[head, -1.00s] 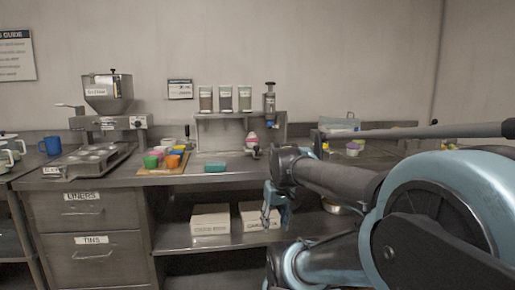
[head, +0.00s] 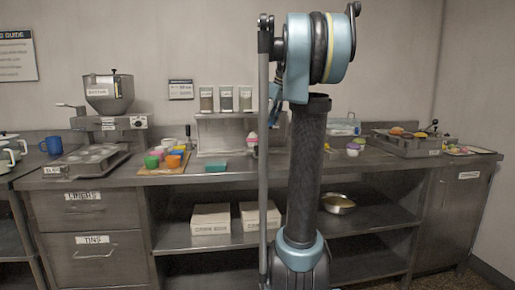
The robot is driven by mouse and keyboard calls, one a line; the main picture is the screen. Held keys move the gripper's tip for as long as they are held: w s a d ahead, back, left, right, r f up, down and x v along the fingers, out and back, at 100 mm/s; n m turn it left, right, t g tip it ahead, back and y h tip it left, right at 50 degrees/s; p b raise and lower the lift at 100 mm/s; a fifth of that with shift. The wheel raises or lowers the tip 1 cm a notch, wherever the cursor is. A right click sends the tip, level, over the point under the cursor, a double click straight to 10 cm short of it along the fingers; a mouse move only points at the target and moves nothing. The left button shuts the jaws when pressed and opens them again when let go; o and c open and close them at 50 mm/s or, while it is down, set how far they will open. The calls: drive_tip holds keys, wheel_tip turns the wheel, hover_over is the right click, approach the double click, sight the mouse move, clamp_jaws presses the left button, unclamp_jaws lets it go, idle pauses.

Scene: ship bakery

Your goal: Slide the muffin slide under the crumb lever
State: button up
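A metal station with a raised shelf (head: 218,131) stands at the back of the counter, left of my arm. A small pink-and-white item (head: 252,139), perhaps a muffin, shows low at its right end, partly behind my arm. I cannot make out the muffin slide itself. The station's right end, where a tall dispenser stood in the earlier view, is hidden by my arm, so I cannot see the crumb lever. My gripper (head: 274,92) is mostly hidden behind my upright arm; only a bit of light blue shows. I cannot tell whether it is open or holding anything.
A batter hopper (head: 108,94) and muffin tin (head: 88,161) stand at the left. Coloured cups lie on a wooden board (head: 149,172), beside a teal block (head: 216,166). A metal tray (head: 410,147) is at the right. Boxes (head: 210,219) and a bowl (head: 338,204) sit below.

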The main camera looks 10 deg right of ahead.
drive_tip(key=w+d+r, duration=0.1)
drive_tip(key=w+r, duration=0.1)
drive_tip(key=w, duration=0.2)
drive_tip(key=shift+n, duration=0.4)
drive_tip(key=x, duration=1.7)
drive_tip(key=shift+w, duration=0.1)
clamp_jaws()
